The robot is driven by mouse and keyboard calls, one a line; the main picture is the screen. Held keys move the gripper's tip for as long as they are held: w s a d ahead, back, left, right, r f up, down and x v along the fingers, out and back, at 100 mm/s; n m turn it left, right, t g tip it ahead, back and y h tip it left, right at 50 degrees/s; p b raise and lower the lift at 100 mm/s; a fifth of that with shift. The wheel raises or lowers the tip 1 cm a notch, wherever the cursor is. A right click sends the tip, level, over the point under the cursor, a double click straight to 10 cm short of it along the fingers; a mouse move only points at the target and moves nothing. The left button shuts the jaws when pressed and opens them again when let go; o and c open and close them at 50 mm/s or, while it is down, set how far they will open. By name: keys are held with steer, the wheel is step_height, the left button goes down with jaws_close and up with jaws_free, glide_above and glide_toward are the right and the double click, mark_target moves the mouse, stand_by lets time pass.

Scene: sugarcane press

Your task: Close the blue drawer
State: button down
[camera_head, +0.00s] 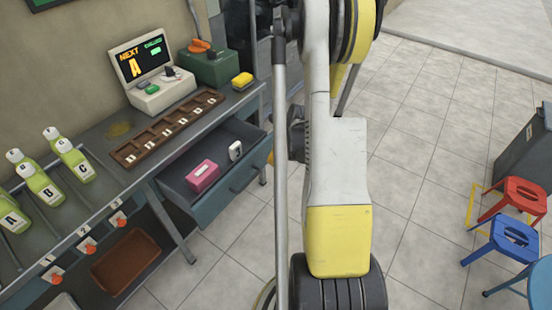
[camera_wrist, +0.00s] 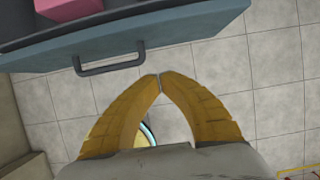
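The blue drawer (camera_head: 228,190) is pulled out from under the counter in the head view, its inside exposed. A pink box (camera_head: 203,176) and a small white object (camera_head: 235,150) lie in it. In the wrist view, its blue front panel (camera_wrist: 195,33) crosses the top, with a dark bar handle (camera_wrist: 110,67). My gripper (camera_wrist: 160,77) has its yellow fingertips together with nothing visible between them. The tips appear just below the panel, right of the handle; I cannot tell whether they touch it. In the head view my arm hides the gripper.
The counter holds a brown slotted tray (camera_head: 165,128), a screen device (camera_head: 143,60) and green bottles (camera_head: 75,160). A brown bin (camera_head: 125,262) sits below. A red stool (camera_head: 518,195) and blue stool (camera_head: 510,240) stand at right. Tiled floor between is mostly clear.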

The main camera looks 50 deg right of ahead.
mark_target(262, 160)
steer(key=shift+w+a+f+b, duration=0.1)
steer(key=shift+w+f+b, duration=0.45)
steer(key=shift+w, duration=0.35)
steer(key=shift+w+a+f+b, duration=0.1)
steer(key=shift+w+f+b, duration=0.2)
steer(key=shift+w+f, duration=0.45)
steer(key=shift+w+a+f+b, duration=0.1)
steer(key=shift+w+f+b, duration=0.35)
steer(key=shift+w, duration=0.6)
